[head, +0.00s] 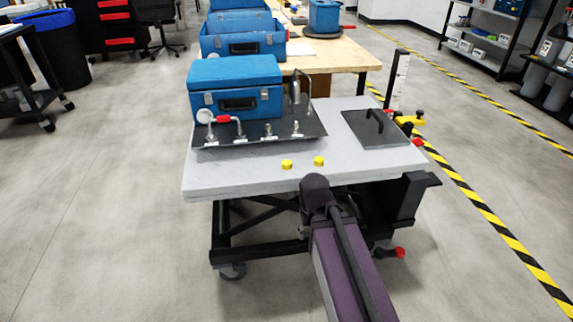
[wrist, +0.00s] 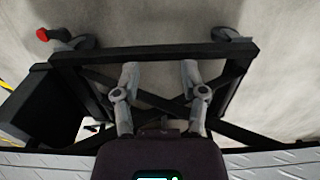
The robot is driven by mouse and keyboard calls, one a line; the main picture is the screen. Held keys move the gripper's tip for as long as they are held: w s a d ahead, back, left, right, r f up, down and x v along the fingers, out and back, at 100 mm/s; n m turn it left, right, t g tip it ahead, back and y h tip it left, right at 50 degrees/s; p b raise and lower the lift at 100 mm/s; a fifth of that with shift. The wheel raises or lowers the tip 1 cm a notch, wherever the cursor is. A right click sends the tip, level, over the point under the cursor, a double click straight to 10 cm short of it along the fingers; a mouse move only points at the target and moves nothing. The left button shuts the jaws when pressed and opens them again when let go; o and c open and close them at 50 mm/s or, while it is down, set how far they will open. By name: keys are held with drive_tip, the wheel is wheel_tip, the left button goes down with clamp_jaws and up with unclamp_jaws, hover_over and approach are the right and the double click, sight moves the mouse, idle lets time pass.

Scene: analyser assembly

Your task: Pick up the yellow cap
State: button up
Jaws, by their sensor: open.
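Two small round yellow caps lie on the light grey cart top near its front edge, the left cap (head: 287,164) and the right cap (head: 319,160), a short gap apart. Neither cap shows in the wrist view. My gripper (wrist: 160,80) is open and empty in the wrist view, its two grey fingers apart, with the cart's black underframe and the floor beyond them. In the head view my purple arm reaches to the cart's front edge, just below the right cap, and hides my gripper.
The cart top (head: 225,178) also carries a dark plate (head: 262,140) with metal fittings, a blue case (head: 236,88) and a dark flat lid (head: 375,129) with a handle. A black frame bar (wrist: 150,52) crosses the wrist view. The cart's front left corner is clear.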

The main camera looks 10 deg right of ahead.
drive_tip(key=o, duration=0.3)
drive_tip(key=shift+r, duration=0.1)
wheel_tip(320, 180, up, 23)
drive_tip(key=m+p, duration=0.3)
drive_tip(key=p, duration=2.1)
hover_over(287, 162)
drive_tip(key=shift+s+a+r, duration=0.1)
drive_tip(key=shift+s+r, duration=0.05)
drive_tip(key=shift+s, duration=0.05)
drive_tip(key=shift+b, duration=0.3)
wheel_tip(287, 162, down, 9)
drive_tip(key=b, duration=0.8)
drive_tip(key=shift+r+b, duration=0.15)
drive_tip(key=shift+b, duration=0.15)
drive_tip(key=shift+w+f+b, duration=0.1)
drive_tip(key=shift+f+b, duration=2.5)
drive_tip(key=c, duration=0.8)
